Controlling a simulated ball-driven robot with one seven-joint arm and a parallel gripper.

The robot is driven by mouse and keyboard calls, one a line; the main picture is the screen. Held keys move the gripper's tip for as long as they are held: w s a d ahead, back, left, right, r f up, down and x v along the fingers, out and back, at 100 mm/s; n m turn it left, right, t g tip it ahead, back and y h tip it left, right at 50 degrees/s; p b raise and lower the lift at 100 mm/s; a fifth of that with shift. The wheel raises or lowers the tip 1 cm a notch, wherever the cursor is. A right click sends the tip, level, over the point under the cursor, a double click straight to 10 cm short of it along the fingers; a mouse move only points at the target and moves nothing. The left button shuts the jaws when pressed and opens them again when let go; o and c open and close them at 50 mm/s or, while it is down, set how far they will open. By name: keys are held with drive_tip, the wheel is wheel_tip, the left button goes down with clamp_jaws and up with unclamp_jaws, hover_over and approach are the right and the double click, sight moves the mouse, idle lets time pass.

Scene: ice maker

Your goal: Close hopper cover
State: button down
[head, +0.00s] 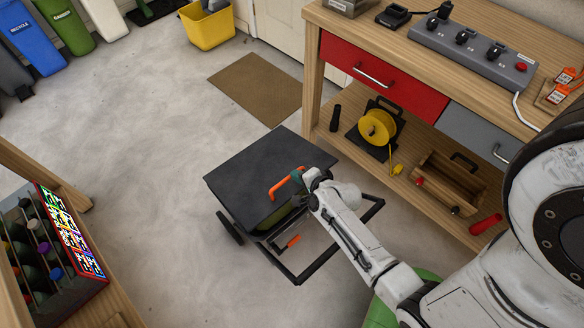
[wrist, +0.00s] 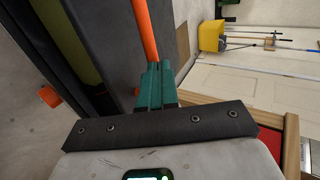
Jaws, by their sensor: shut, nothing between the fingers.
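The hopper cover (head: 262,175) is a flat dark grey lid on a wheeled cart, with an orange handle (head: 286,183) near its right edge. A green body (head: 284,219) shows under the lid's front edge; I cannot tell whether the lid sits fully down. My gripper (head: 298,174) is at the handle's far end. In the wrist view its teal fingers (wrist: 156,86) are shut together, with the orange handle (wrist: 144,30) running up from just beyond their tips. I cannot tell whether they touch it. The dark cover (wrist: 102,32) fills the upper left there.
A black push bar (head: 330,258) and an orange lever (head: 292,241) are at the cart's front right. A wooden workbench (head: 312,75) with a lower shelf stands to the right. A bottle rack (head: 50,245) is at lower left. Concrete floor left of the cart is clear.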

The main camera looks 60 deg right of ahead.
drive_tip(key=s+f+b, duration=0.1)
drive_tip(key=f+b, duration=0.1)
drive_tip(key=f, duration=0.1)
drive_tip(key=s+f+b, duration=0.1)
drive_tip(key=f+b, duration=0.1)
drive_tip(key=f, duration=0.1)
drive_tip(key=s+a+f+b, duration=0.1)
drive_tip(key=f+b, duration=0.1)
drive_tip(key=f, duration=0.2)
drive_tip(key=shift+a, duration=0.1)
drive_tip(key=p+v, duration=0.1)
drive_tip(key=v, duration=1)
drive_tip(key=shift+p, duration=0.3)
